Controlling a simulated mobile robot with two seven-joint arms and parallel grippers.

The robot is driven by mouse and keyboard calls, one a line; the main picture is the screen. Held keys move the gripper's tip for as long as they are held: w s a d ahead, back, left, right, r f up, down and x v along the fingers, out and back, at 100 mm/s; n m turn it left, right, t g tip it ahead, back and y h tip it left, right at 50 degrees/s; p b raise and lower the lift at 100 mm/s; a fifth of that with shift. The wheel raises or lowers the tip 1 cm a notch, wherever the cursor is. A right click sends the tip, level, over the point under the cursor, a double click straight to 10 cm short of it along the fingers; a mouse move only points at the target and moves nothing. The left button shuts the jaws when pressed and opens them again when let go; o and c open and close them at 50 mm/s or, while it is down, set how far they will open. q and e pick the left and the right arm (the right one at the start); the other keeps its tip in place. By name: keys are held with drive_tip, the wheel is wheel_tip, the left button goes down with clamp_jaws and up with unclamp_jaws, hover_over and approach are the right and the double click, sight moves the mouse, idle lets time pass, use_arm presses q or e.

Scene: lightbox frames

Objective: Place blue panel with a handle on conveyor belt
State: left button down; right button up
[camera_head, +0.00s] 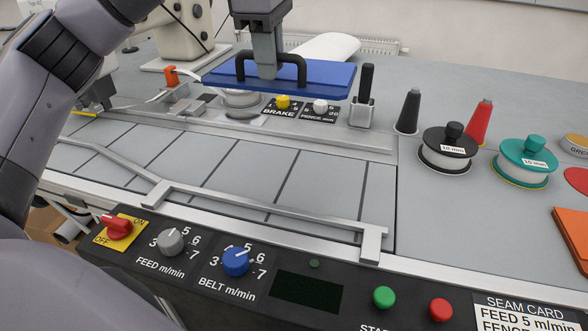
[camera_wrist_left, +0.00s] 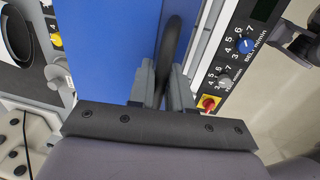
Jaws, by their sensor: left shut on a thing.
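The blue panel (camera_head: 325,82) is a flat board with a black arched handle (camera_head: 300,66) on top. My left gripper (camera_head: 267,72) comes down from above and is shut on the handle, holding the panel level above the back of the machine. In the left wrist view the panel (camera_wrist_left: 100,45) lies beyond the gripper (camera_wrist_left: 172,85), whose fingers close around the handle (camera_wrist_left: 172,45). The conveyor belt (camera_head: 235,183), grey with dark cross lines, runs in front of and below the panel and is bare. My right gripper is not in view.
A metal guide rail (camera_head: 260,208) runs along the belt's front. The control panel has a red switch (camera_head: 117,226), a blue knob (camera_head: 236,261) and a green button (camera_head: 384,297). Black (camera_head: 408,111) and red (camera_head: 479,122) cones and labelled spools (camera_head: 526,161) stand to the right.

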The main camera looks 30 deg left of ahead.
use_arm(q)
drive_tip(key=shift+s, duration=0.1)
drive_tip(key=shift+f, duration=0.25)
wheel_tip(320, 180, down, 5)
drive_tip(key=shift+a+f+b, duration=0.1)
drive_tip(key=shift+f+b, duration=0.05)
drive_tip(key=shift+b, duration=0.75)
wheel_tip(320, 180, down, 9)
hover_over(276, 184)
drive_tip(key=shift+s+f, duration=0.15)
drive_tip(key=shift+f, duration=1.15)
drive_tip(key=shift+s+f, duration=0.1)
drive_tip(key=shift+f, duration=1.2)
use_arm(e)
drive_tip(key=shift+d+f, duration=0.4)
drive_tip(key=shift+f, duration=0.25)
use_arm(q)
drive_tip(key=c, duration=1)
unclamp_jaws()
drive_tip(key=shift+c, duration=0.2)
wheel_tip(276, 184, up, 12)
drive_tip(key=s, duration=0.1)
drive_tip(key=shift+s+d, duration=0.3)
drive_tip(key=shift+s, duration=0.05)
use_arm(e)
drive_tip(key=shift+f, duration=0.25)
